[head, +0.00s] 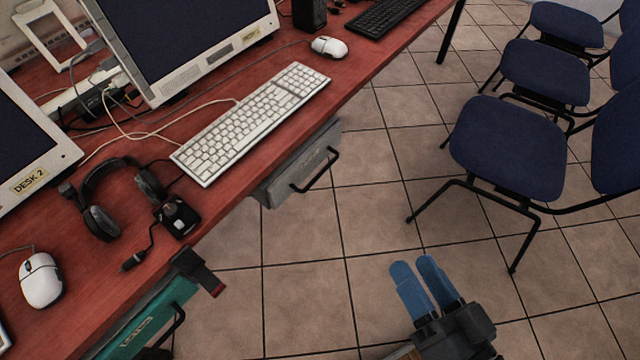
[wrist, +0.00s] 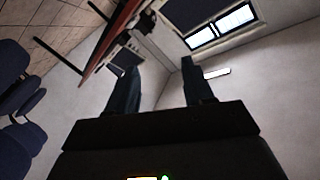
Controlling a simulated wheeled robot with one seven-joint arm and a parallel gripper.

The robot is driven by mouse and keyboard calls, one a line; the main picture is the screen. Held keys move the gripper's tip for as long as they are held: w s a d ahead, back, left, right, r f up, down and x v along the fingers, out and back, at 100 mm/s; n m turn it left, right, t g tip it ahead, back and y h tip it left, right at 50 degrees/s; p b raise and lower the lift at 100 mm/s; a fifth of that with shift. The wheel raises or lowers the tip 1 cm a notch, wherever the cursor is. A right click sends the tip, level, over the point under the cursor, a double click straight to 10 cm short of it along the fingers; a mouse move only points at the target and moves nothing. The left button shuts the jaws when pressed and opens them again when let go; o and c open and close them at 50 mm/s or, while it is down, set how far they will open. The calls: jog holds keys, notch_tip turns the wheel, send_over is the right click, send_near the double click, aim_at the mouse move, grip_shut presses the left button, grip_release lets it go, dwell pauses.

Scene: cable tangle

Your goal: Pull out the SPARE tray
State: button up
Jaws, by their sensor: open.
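Two trays hang under the red desk. A grey tray (head: 275,187) with a black bar handle (head: 316,172) sits under the desk's front edge, mid picture. A teal tray (head: 150,318) with a pale label and a dark handle is at lower left. I cannot read either label surely, so I cannot tell which is SPARE. Both look pushed in. My gripper (head: 419,270), with blue fingers, is open and empty over the floor, right of both trays and apart from them. In the wrist view my gripper (wrist: 158,72) shows two dark fingers spread, nothing between them.
A dark piece with a red end (head: 205,274) juts over the desk (head: 225,215) edge above the teal tray. A headset (head: 105,200), keyboard (head: 250,122) and cables lie on the desk. Blue chairs (head: 510,145) stand right. Tiled floor between is clear.

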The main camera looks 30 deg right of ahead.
jog(key=w+f+m+h+b, duration=0.1)
jog(key=w+f+m+b, duration=0.2)
jog(key=w+f+b, duration=0.1)
jog(key=w+f+m+h+b, duration=0.1)
jog(key=w+f+m+b, duration=0.2)
jog(key=w+f, duration=0.4)
jog(key=w+f+m+t+h+b, duration=0.1)
jog(key=w+f+m+b, duration=0.2)
jog(key=f, duration=0.5)
jog(key=shift+w+a+m+b, duration=0.2)
jog(key=shift+w+b, duration=0.2)
jog(key=shift+w, duration=0.2)
jog(key=shift+w+a+m+b, duration=0.1)
jog(key=shift+w+m+b, duration=0.1)
jog(key=shift+w+b, duration=0.3)
jog(key=shift+c, duration=1.2)
jog(key=m+h+b, duration=0.3)
jog(key=m+b, duration=0.3)
jog(key=b, duration=0.1)
send_near(322, 172)
jog(key=w, duration=0.1)
jog(key=shift+m, duration=0.3)
jog(key=shift+b+x, duration=0.5)
jog(key=shift+x, duration=4)
jog(key=shift+d+f, duration=0.1)
jog(key=shift+f, duration=0.1)
jog(key=shift+c, duration=0.3)
grip_shut()
jog(key=shift+s, duration=0.1)
